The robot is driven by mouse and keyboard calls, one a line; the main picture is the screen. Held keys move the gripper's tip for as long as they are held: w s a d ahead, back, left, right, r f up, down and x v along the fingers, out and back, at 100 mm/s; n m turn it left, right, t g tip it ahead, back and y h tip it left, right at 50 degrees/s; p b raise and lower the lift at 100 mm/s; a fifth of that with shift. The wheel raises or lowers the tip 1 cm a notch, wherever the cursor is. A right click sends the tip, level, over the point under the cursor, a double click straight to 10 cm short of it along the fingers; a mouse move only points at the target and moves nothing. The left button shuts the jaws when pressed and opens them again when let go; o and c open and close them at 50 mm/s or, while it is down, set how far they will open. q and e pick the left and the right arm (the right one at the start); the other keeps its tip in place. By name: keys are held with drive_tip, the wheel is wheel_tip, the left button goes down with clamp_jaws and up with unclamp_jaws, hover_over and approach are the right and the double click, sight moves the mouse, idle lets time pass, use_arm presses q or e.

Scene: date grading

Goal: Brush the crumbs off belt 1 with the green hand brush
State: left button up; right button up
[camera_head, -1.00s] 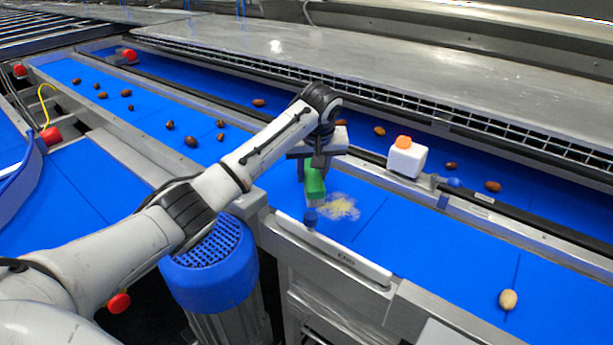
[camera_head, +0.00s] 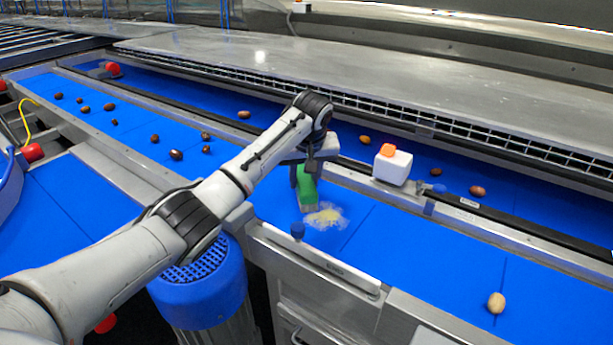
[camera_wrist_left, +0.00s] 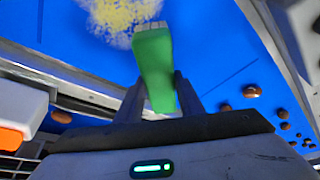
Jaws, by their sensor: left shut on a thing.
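My left gripper (camera_head: 305,172) is shut on the green hand brush (camera_head: 307,192) and holds it over belt 1 (camera_head: 400,250). The brush also shows in the left wrist view (camera_wrist_left: 154,62), between the two fingers (camera_wrist_left: 160,95), with its pale bristles toward the crumbs. The pale yellow crumbs (camera_head: 325,215) lie in a patch on the blue belt, right at the bristle end; in the left wrist view the crumbs (camera_wrist_left: 115,15) are at the top. I cannot tell whether the bristles touch the belt. My right gripper is not in view.
A white sensor box with an orange top (camera_head: 393,168) stands on the rail behind the belt. Brown dates (camera_head: 176,155) lie on the belt at left; one pale date (camera_head: 496,303) lies at right.

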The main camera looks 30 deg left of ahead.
use_arm(q)
drive_tip(key=shift+s+a, duration=0.15)
drive_tip(key=shift+s, duration=1.4)
drive_tip(key=shift+s+a, duration=0.15)
drive_tip(key=shift+s, duration=1.45)
drive_tip(key=shift+s+a, duration=0.15)
drive_tip(key=shift+s, duration=1.4)
wheel_tip(320, 180, up, 6)
drive_tip(key=shift+w, duration=0.1)
wheel_tip(320, 180, up, 3)
drive_tip(key=shift+r, duration=0.1)
